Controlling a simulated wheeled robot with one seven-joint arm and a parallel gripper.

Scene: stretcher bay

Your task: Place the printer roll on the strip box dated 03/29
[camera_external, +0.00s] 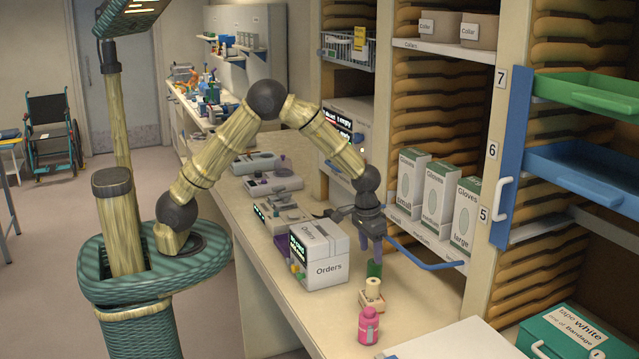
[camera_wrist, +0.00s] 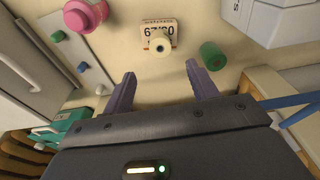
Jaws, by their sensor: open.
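The cream printer roll (camera_external: 372,288) stands upright on a small cream box (camera_external: 363,303) on the counter. In the wrist view the roll (camera_wrist: 160,46) is seen from above, with its dark core hole, over the strip box (camera_wrist: 158,26). The box's printed label appears upside down and seems to read 03/29, partly covered by the roll. My gripper (camera_external: 370,252) is above the counter, behind the roll in the external view. In the wrist view its purple fingers (camera_wrist: 160,84) are apart with nothing between them, and the roll lies beyond their tips, clear of them.
A green cylinder (camera_external: 375,268) stands close beside the roll, below my gripper. A pink bottle (camera_external: 368,327) stands on the near side. A white Orders box (camera_external: 320,256) is to the left. Glove boxes (camera_external: 437,200) and a blue rail (camera_external: 425,254) are on the right.

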